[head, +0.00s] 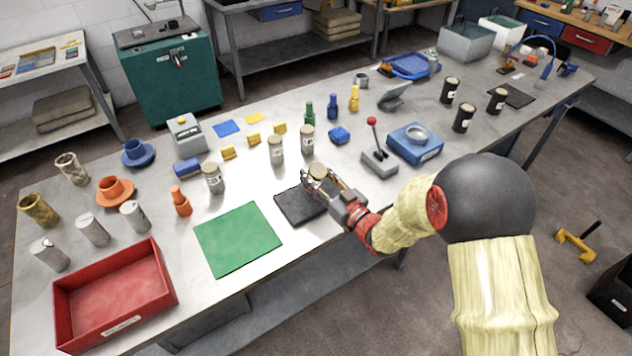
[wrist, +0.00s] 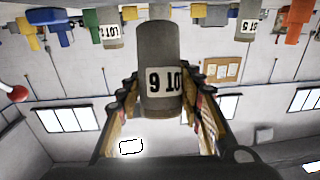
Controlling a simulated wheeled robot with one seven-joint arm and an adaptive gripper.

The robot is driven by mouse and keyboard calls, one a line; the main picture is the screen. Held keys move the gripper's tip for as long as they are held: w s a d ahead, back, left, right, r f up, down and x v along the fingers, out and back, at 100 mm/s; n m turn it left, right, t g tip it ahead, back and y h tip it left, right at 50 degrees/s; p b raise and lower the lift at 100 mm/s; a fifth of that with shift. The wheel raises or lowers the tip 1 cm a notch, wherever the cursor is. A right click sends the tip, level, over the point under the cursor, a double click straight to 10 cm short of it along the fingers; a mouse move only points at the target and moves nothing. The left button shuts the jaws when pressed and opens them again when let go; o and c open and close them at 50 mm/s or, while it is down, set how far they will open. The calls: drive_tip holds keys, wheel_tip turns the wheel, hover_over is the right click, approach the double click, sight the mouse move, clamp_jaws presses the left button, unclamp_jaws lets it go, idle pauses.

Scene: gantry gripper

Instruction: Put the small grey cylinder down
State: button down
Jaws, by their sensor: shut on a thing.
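The small grey cylinder (wrist: 159,45) is between the fingers of my gripper (head: 326,187). Its pale label appears upside down in the wrist view and is partly hidden by a finger. In the head view the cylinder's tan top (head: 318,171) shows above the fingers, and the rest is mostly hidden. My gripper is shut on it, over or beside the far right part of a black mat (head: 291,209). I cannot tell whether the cylinder's base touches anything.
A green mat (head: 237,240) lies left of the black mat, with a red tray (head: 115,297) beyond it. Similar labelled cylinders (head: 276,151) stand behind my gripper. A joystick box (head: 380,162) and a blue device (head: 415,145) stand to the right.

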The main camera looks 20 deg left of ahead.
drive_tip(key=shift+f, duration=0.8)
drive_tip(key=shift+f+b, duration=0.2)
drive_tip(key=shift+b, duration=0.15)
drive_tip(key=c, duration=1.2)
unclamp_jaws()
drive_tip(key=shift+r+p, duration=0.2)
drive_tip(key=shift+p, duration=0.1)
drive_tip(key=p+v, duration=0.1)
drive_tip(key=v, duration=1.1)
drive_tip(key=shift+d+f, duration=0.1)
